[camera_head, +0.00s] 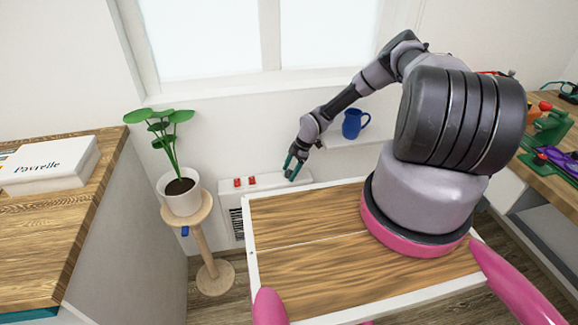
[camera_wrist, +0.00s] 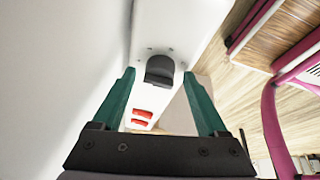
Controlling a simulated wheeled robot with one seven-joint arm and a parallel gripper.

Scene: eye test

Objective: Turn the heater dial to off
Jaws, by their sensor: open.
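The white heater (camera_head: 270,181) stands low against the wall under the window, with two red switches (camera_head: 252,181) on its top. In the wrist view the heater's white top (camera_wrist: 178,22) carries a dark, rounded dial (camera_wrist: 160,69); the red switches (camera_wrist: 142,114) show nearer the gripper's base. My gripper (camera_head: 291,168) is open, with its green fingers over the right part of the heater. In the wrist view the dial appears between the fingertips of my gripper (camera_wrist: 158,73). I cannot tell whether they touch it. The dial's setting is not readable, and in the head view I cannot make it out.
A potted plant (camera_head: 181,188) stands on a round wooden stand (camera_head: 205,212) left of the heater. A blue mug (camera_head: 354,123) sits on a white ledge to the right. A white-edged wooden surface (camera_head: 310,240) lies in front. A counter with a white box (camera_head: 50,163) is at left.

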